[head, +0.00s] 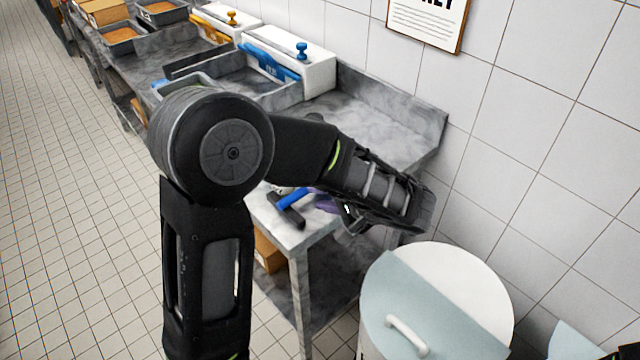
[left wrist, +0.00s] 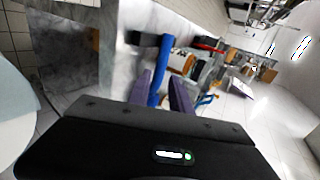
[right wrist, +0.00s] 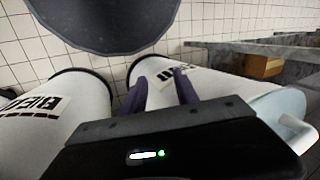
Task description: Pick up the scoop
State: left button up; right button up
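A tool with a blue handle (head: 294,198) and a black crosspiece (head: 287,212) is at the near end of the grey table. I cannot tell whether it is the scoop; no other scoop shows clearly. In the left wrist view the blue handle (left wrist: 161,70) runs between the two purple fingers of my left gripper (left wrist: 160,78), with the black crosspiece beyond. The fingers are close to the handle, but whether they press on it is unclear. My right gripper (right wrist: 160,76) is open and empty, in front of white bins. It is not in the head view.
A white bin (head: 460,270) with a pale blue lid stands by the table's near end. Labelled white bins (right wrist: 65,105) show in the right wrist view. Farther along the grey table (head: 395,130) are trays and a white box (head: 310,62) against the tiled wall.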

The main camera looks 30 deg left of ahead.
aim_at(303, 193)
pick_arm(q)
jog(key=shift+x, duration=0.9)
jog(key=shift+a, duration=0.1)
jog(key=shift+a+f+p, duration=0.1)
jog(key=shift+a+p, duration=0.2)
jog(key=shift+p, duration=0.15)
jog(key=p+x, duration=0.1)
jog(key=x, duration=0.2)
jog(key=shift+w+a+f, duration=0.15)
jog(key=shift+w+a, duration=0.05)
jog(key=shift+a, duration=0.05)
jog(key=shift+w+a+f, duration=0.1)
jog(key=shift+a+f, duration=0.2)
jog(key=shift+c, duration=0.5)
grip_shut()
